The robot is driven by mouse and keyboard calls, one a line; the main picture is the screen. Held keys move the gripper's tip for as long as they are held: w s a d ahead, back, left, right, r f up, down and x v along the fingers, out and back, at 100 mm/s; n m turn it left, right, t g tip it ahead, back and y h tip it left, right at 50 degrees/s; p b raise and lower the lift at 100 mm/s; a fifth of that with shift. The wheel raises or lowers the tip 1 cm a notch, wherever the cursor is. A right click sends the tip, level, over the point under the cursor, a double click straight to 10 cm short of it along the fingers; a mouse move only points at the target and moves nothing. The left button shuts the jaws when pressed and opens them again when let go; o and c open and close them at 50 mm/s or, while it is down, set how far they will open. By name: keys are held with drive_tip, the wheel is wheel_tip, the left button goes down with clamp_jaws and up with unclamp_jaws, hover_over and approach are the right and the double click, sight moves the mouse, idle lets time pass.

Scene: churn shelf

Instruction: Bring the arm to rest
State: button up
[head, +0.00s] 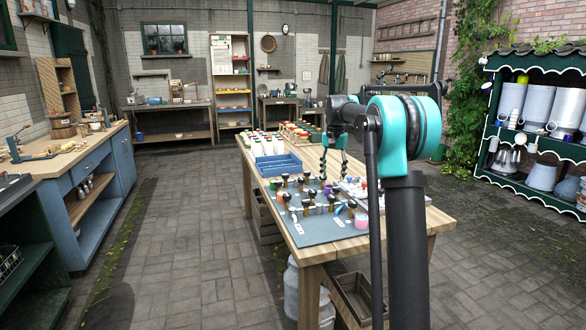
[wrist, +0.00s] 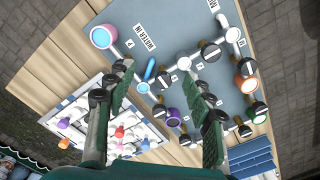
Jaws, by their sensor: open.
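My gripper (head: 334,172) hangs from my arm over the wooden workbench (head: 425,214) in the head view. In the wrist view my gripper (wrist: 162,78) has its two dark green fingers wide apart, with nothing held between them. Below it lies a grey-blue board (wrist: 120,22) marked "WATER IN", with white pipe pieces and several dark-knobbed fittings. The board (head: 318,232) also shows in the head view. A small blue piece (wrist: 150,70) shows between the fingertips, seemingly down on the board. How far the fingertips are above the board is unclear.
A white tray (wrist: 52,122) of small coloured parts lies beside the board. A blue crate (head: 278,165) and several bottles stand farther back on the bench. A green shelf unit (head: 530,176) with churns stands right, a blue cabinet (head: 92,215) left. Paved floor lies open between.

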drive_tip(key=s+d+f+n+t, duration=0.1)
drive_tip(key=s+f, duration=0.6)
drive_tip(key=s, duration=0.7)
drive_tip(key=s+d+f+n+t, duration=0.1)
drive_tip(key=s+f+n, duration=0.1)
drive_tip(key=s+f, duration=0.6)
drive_tip(key=s+d+f+n+t, duration=0.2)
drive_tip(key=s+f, duration=0.6)
drive_tip(key=s, duration=1.2)
drive_tip(key=shift+f+n, duration=0.25)
drive_tip(key=shift+n, duration=0.05)
drive_tip(key=shift+w, duration=0.1)
